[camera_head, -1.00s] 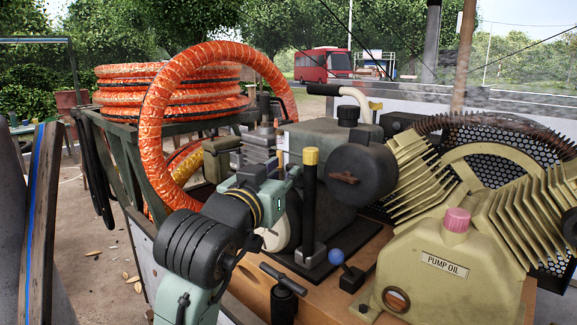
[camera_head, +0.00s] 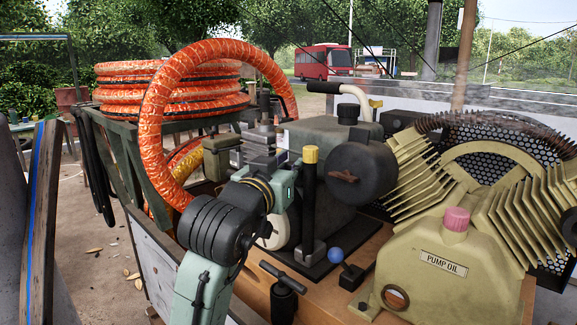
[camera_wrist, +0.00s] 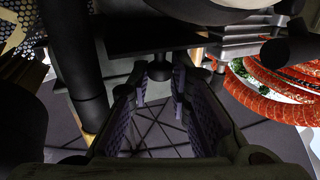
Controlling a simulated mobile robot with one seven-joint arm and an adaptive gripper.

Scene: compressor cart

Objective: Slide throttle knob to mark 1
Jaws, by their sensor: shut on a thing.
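In the wrist view, my gripper (camera_wrist: 160,84) has its two purple-padded fingers on either side of a small dark round knob (camera_wrist: 160,69), which looks like the throttle knob. The fingers are closed on it near their tips. In the head view, my gripper (camera_head: 282,172) is beside the grey engine block, left of the black upright lever with a yellow top (camera_head: 310,155). My wrist hides the knob and most of the fingers there. I cannot make out mark 1 or any scale in either view.
A blue ball-topped lever (camera_head: 335,255) and a black T-handle (camera_head: 284,285) stand near the front. The beige pump (camera_head: 445,265) labelled PUMP OIL is at right. A coiled orange hose (camera_head: 150,150) is close on the left and also shows in the wrist view (camera_wrist: 265,105).

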